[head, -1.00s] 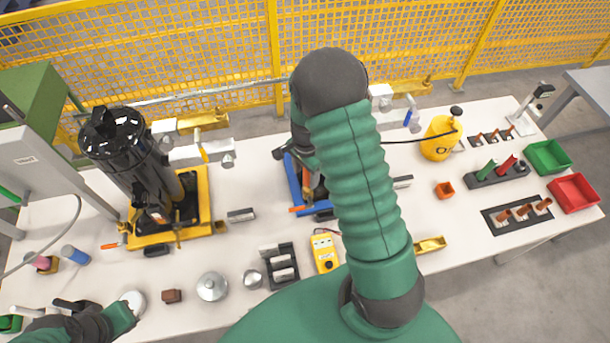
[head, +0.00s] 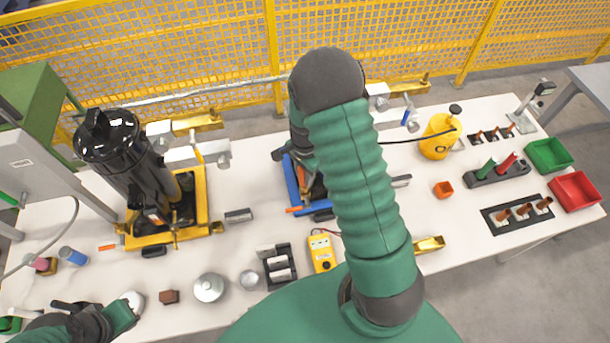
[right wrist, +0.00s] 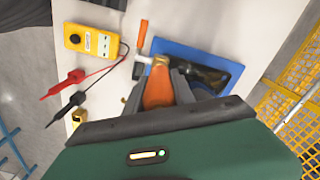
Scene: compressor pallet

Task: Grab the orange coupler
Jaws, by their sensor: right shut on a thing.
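The orange coupler (right wrist: 157,90) shows in the right wrist view, between the fingers of my right gripper (right wrist: 160,82), which is shut on it. It is over or beside a blue tray (right wrist: 188,52); I cannot tell whether it still touches anything beneath. In the head view, my raised right arm hides most of this gripper and the coupler, and the blue tray (head: 291,181) shows partly behind the arm. My left gripper (head: 118,318) is low at the left of the head view, near a white disc (head: 134,300); its fingers are not clear.
A yellow meter (head: 321,252) lies in front of the blue tray, its red and black probes showing in the wrist view. A black compressor (head: 118,150) on a yellow base stands left. A yellow can (head: 437,138) and red bin (head: 574,192) are right. Yellow fencing (head: 400,45) runs behind.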

